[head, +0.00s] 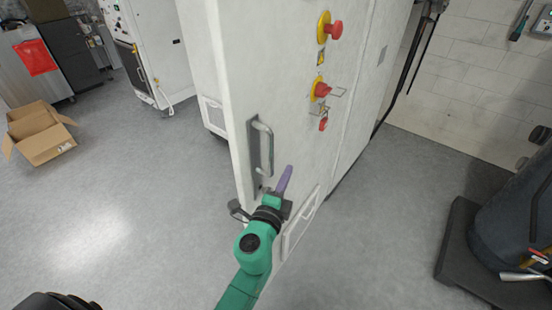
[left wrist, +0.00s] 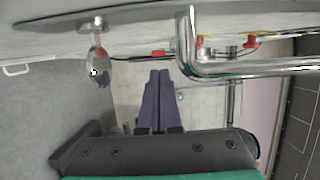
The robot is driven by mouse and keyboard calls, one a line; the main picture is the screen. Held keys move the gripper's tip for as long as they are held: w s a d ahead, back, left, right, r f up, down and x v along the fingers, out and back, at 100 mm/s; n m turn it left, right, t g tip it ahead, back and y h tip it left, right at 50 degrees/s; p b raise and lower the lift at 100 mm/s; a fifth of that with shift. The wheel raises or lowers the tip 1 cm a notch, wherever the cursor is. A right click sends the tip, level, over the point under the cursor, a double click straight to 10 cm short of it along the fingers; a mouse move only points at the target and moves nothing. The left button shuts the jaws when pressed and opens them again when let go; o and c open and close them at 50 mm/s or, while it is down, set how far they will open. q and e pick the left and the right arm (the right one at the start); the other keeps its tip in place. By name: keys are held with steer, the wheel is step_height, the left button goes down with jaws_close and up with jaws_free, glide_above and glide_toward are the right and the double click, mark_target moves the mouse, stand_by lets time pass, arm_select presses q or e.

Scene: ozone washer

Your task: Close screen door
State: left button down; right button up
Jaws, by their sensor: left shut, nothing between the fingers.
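A tall white cabinet front, which appears to be the screen door (head: 285,95), stands at the middle of the head view. A metal bar handle (head: 266,150) is fixed near its left edge. I cannot tell whether the door stands ajar. My left gripper (head: 288,168) has purple fingers pressed together and empty. It is just right of the handle's lower end, in front of the white panel. In the left wrist view, the closed fingers (left wrist: 160,73) point past the chrome handle (left wrist: 245,70), which runs to the right and is not between them. My right gripper is not visible.
Red and yellow knobs (head: 322,88) project from the panel above the gripper. An open cardboard box (head: 42,140) lies on the floor at left. A dark rounded machine on a black base (head: 462,240) stands at right. The grey floor (head: 130,210) is clear left of the cabinet.

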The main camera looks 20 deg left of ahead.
mark_target(276, 165)
arm_select(q)
steer(key=w+a, duration=0.1)
steer(key=a, duration=0.1)
steer(key=w+a, duration=0.1)
steer(key=w, duration=0.1)
steer(key=shift+a+p, duration=0.3)
steer(key=shift+a, duration=0.1)
